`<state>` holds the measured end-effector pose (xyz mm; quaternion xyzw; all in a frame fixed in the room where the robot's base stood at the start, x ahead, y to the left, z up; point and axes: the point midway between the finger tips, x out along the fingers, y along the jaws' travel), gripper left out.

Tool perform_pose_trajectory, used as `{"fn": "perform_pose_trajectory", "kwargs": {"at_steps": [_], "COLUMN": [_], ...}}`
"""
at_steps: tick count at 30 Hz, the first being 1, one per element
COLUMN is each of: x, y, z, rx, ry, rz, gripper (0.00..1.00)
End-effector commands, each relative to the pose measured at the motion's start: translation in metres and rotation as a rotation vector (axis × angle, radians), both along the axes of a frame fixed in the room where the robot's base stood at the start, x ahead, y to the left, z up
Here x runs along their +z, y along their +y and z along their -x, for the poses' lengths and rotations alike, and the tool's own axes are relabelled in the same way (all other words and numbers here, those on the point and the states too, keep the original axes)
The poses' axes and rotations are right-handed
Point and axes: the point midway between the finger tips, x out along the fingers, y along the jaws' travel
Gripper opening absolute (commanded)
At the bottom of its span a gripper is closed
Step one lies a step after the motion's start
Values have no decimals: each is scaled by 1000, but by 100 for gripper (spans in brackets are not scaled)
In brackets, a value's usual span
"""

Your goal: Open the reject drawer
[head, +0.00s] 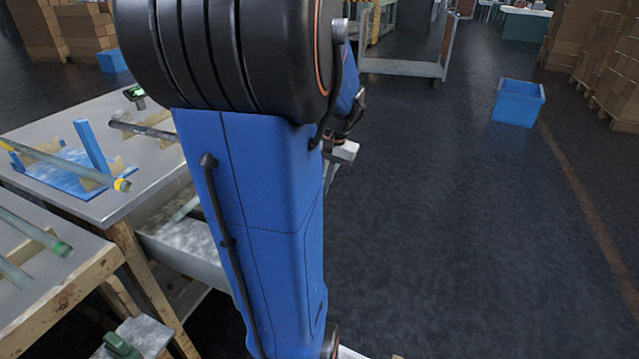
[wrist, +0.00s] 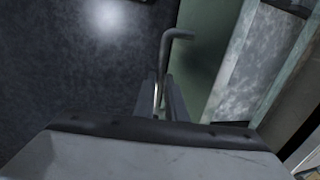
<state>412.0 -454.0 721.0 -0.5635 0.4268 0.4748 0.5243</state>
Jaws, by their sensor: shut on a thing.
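The reject drawer (head: 192,263) is under the steel-topped table, left of my blue arm in the head view. It stands at least partly pulled out, since its mottled grey inside and a glass tube (head: 185,208) show. In the wrist view my gripper (wrist: 168,88) is shut on the drawer's bent grey handle (wrist: 178,35). The greenish drawer front (wrist: 207,50) is just right of the handle, with the mottled inside (wrist: 242,62) beyond. My arm hides the drawer's right part and the handle in the head view.
A nearer bench (head: 40,285) stands at the lower left. A blue bin (head: 518,102) and a cart (head: 405,68) stand farther back. The dark floor right of my arm is clear.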

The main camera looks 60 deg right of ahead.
Motion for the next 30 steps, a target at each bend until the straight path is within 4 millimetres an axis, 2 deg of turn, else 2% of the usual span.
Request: {"fn": "perform_pose_trajectory", "kwargs": {"at_steps": [5,6,8,9,20,25,30], "x": [1,1,1,1,5,26,59], "y": [0,0,0,0,-1,-1,-2], "z": [0,0,0,0,0,4,11], "rx": [0,0,0,0,0,-1,-2], "ry": [0,0,0,0,0,-1,-1], "rz": [2,2,2,1,2,4,6], "gripper": [0,13,27,29,29,29,29]}}
